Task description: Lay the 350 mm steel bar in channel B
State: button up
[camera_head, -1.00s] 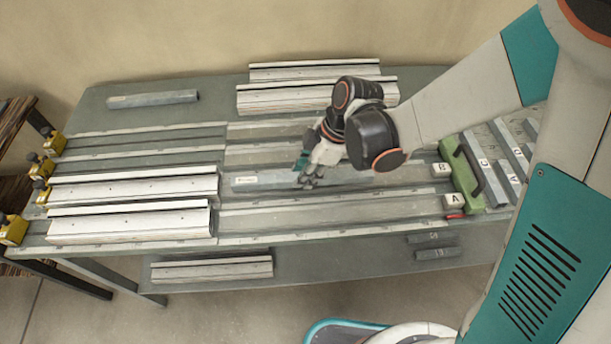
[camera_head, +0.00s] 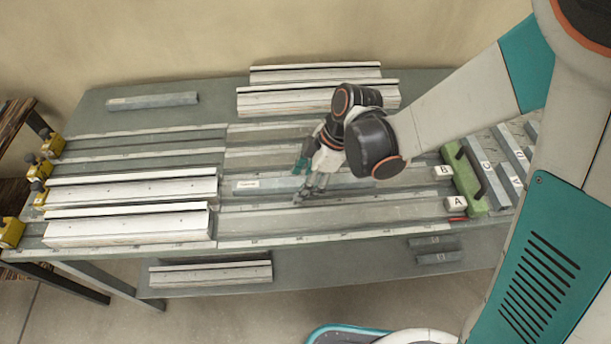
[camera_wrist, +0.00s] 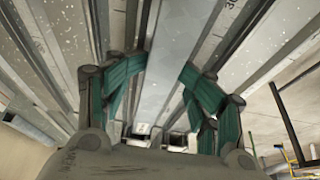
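The steel bar (camera_head: 268,185) is a long grey bar with a small white label near its left end. It lies lengthwise in the row that runs toward the B block (camera_head: 443,172), just right of a white profile (camera_head: 130,187) in that row. My gripper (camera_head: 312,192) is over the bar's right part and hides some of it. In the wrist view, the teal fingers stand apart, one on each side of a grey bar (camera_wrist: 168,62), with gaps visible. Whether the bar sits fully flat under the gripper cannot be told.
A green stop with a dark handle (camera_head: 470,178) stands at the right end, beside more marked bars (camera_head: 500,165). The A block (camera_head: 455,204) marks the nearer row, with a profile (camera_head: 130,226) at its left. Yellow clamps (camera_head: 40,165) line the left edge. A loose bar (camera_head: 152,101) lies at the back left.

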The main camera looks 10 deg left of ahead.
jog(key=shift+w+d, duration=0.1)
jog(key=shift+w, duration=0.15)
dwell(0.4)
jog(key=shift+r+p, duration=0.45)
jog(key=shift+p, duration=0.05)
jog(key=s+p+v, duration=0.1)
jog(key=p+v, duration=0.3)
jog(key=v, duration=0.8)
jog(key=shift+w+r+p, duration=0.3)
jog(key=w+d+r+m+t+h, duration=0.1)
jog(key=d+r+m+t, duration=0.1)
jog(key=d+m, duration=0.65)
jog(key=s+d+r+m+t+h, duration=0.1)
jog(key=s+d+r+m+t, duration=0.2)
jog(key=s+d+r+m, duration=0.1)
jog(key=s+d+r+m+t+h, duration=0.2)
jog(key=s+d+r+m, duration=0.3)
jog(key=d+m, duration=0.3)
jog(key=shift+d+r+t, duration=0.6)
jog(key=shift+d+t, duration=0.1)
jog(key=shift+d, duration=0.35)
